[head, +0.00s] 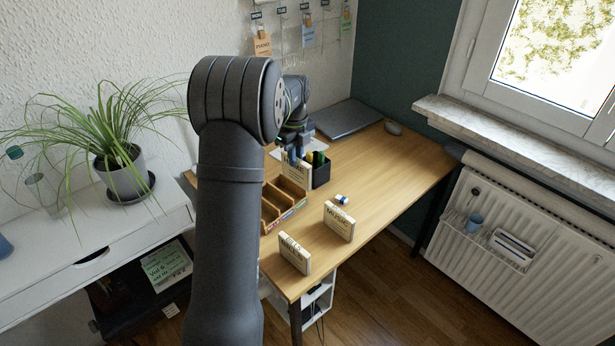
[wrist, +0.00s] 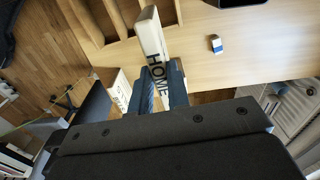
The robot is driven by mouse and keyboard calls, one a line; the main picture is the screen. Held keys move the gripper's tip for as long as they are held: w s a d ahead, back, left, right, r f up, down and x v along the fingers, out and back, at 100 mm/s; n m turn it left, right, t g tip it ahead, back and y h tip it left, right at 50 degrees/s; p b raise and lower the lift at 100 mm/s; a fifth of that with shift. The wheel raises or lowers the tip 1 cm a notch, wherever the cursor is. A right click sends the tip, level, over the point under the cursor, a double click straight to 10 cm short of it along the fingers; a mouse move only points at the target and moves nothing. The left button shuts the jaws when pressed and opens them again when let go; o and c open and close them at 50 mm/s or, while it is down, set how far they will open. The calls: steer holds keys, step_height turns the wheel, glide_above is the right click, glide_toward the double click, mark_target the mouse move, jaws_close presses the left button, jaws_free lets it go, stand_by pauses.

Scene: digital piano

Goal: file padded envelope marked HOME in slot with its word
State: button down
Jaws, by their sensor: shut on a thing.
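My gripper (head: 292,154) is shut on the padded envelope marked HOME (head: 297,169), a thick cream block. In the wrist view the fingers (wrist: 161,88) clasp the envelope (wrist: 152,38), and its black word HOME reads along its side. The envelope is held upright by the wooden sorter (head: 270,212), at its far end in the head view. The sorter has several open slots and small coloured labels along its front edge; their words are too small to read. My arm hides part of the sorter in the head view.
Two other cream envelopes stand on the desk, one at the middle (head: 339,221) and one near the front edge (head: 294,254). A blue and white eraser (head: 341,199) lies nearby. A dark pen holder (head: 320,172) stands close beside the held envelope. The desk's right side (head: 400,170) is clear.

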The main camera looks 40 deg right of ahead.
mark_target(285, 171)
steer(key=w, duration=0.6)
steer(key=shift+w+d+f, duration=0.1)
steer(key=shift+d+f, duration=0.05)
steer(key=shift+f, duration=2.5)
steer(key=shift+w+d+f, duration=0.1)
steer(key=shift+d+f, duration=0.05)
steer(key=shift+f, duration=2.45)
steer(key=c, duration=1.3)
jaws_free()
steer(key=shift+r, duration=2.5)
